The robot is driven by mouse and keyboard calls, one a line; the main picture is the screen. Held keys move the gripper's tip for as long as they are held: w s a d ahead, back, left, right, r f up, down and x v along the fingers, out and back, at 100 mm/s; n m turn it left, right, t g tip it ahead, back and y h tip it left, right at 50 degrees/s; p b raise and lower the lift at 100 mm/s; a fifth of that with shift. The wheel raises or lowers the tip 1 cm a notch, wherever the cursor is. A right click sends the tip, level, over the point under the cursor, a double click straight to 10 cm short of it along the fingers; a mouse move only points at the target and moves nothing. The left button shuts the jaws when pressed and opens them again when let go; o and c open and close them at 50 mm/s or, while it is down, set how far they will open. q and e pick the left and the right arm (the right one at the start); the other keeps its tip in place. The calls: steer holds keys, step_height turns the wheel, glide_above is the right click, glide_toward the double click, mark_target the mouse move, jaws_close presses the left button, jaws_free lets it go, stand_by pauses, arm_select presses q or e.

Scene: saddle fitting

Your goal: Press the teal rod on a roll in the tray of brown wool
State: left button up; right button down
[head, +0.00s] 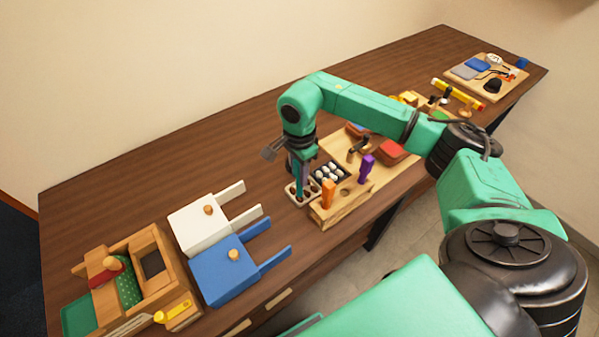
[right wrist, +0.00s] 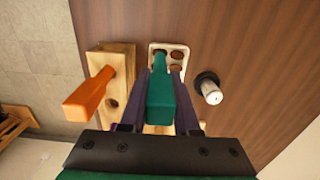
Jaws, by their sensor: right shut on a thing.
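My right gripper (head: 299,165) is shut on the teal rod (head: 299,186), which hangs roughly upright below it. In the right wrist view the rod (right wrist: 161,98) sits between the two purple fingers (right wrist: 160,105). The rod's lower end is over the small cream tray (head: 289,188) with round brown wool pieces in its hollows. The tray (right wrist: 153,47) shows just past the rod in the right wrist view, partly hidden by it. I cannot tell whether the rod touches the wool. My left gripper is out of view.
A dark tray of white pieces (head: 341,171) lies behind. A black cylinder with a pale end (right wrist: 208,87) is on the tray's other side.

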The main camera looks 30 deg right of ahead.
steer(key=shift+f+b, duration=0.9)
steer(key=shift+f, duration=0.1)
stand_by(0.4)
steer(key=shift+s+f, duration=0.1)
stand_by(1.2)
step_height(320, 180, up, 2)
steer(key=shift+r+p, duration=0.15)
steer(key=shift+p, duration=0.35)
steer(key=shift+r+p, duration=1.4)
steer(key=shift+r, duration=1.05)
